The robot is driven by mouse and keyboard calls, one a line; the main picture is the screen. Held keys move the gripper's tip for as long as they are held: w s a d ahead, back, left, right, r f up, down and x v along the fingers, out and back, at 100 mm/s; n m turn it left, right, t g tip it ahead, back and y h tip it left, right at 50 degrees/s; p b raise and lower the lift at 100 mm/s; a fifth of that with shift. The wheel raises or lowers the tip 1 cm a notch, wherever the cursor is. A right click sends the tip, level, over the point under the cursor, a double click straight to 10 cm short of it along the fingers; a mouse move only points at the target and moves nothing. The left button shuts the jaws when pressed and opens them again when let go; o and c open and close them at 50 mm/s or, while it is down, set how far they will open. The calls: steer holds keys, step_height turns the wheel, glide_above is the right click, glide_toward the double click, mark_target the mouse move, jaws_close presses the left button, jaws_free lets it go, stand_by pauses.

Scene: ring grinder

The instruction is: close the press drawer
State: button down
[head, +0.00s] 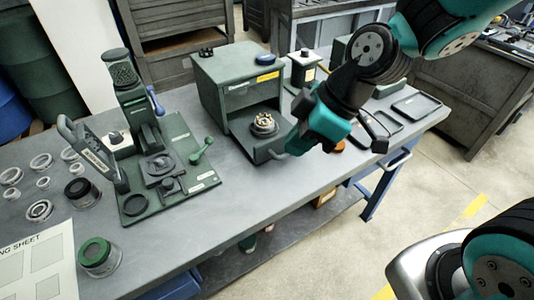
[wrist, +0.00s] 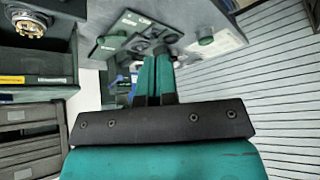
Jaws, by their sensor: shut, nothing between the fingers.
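The press (head: 222,85) is a dark green box on the grey bench. Its drawer (head: 247,143) is pulled out at the front, and a round metal piece with brass-coloured parts (head: 264,124) sits in it. The piece also shows at the top left of the wrist view (wrist: 30,25). My gripper (head: 294,143) is at the drawer's front right edge in the head view, its teal fingers pointing down and left. I cannot tell whether they touch the drawer. In the wrist view the teal fingers (wrist: 155,82) are together with nothing between them. The gripper hides part of the drawer front.
A green lever press fixture (head: 150,165) stands left of the drawer on the bench (head: 230,215). Several rings and round pots lie at the far left. The bench front is clear.

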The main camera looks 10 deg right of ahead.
steer(key=w+d+f+n+t, duration=0.25)
steer(key=w+f+n, duration=0.4)
steer(key=f, duration=0.35)
steer(key=p+x, duration=0.1)
steer(key=x, duration=0.2)
steer(key=p+x, duration=0.1)
steer(key=x, duration=0.2)
steer(key=w+p+x, duration=0.1)
steer(key=x, duration=0.3)
steer(key=shift+d+f, duration=0.1)
steer(key=shift+d, duration=0.2)
steer(key=shift+w+a+r+p, duration=0.1)
steer(key=shift+w+a+p, duration=0.1)
steer(key=shift+w+p, duration=0.35)
steer(key=shift+w+a+r+p, duration=0.15)
steer(key=shift+w+p, duration=0.2)
steer(key=shift+w, duration=0.35)
steer(key=shift+w+a+f, duration=0.15)
steer(key=shift+w+f, duration=0.05)
steer(key=shift+w, duration=0.4)
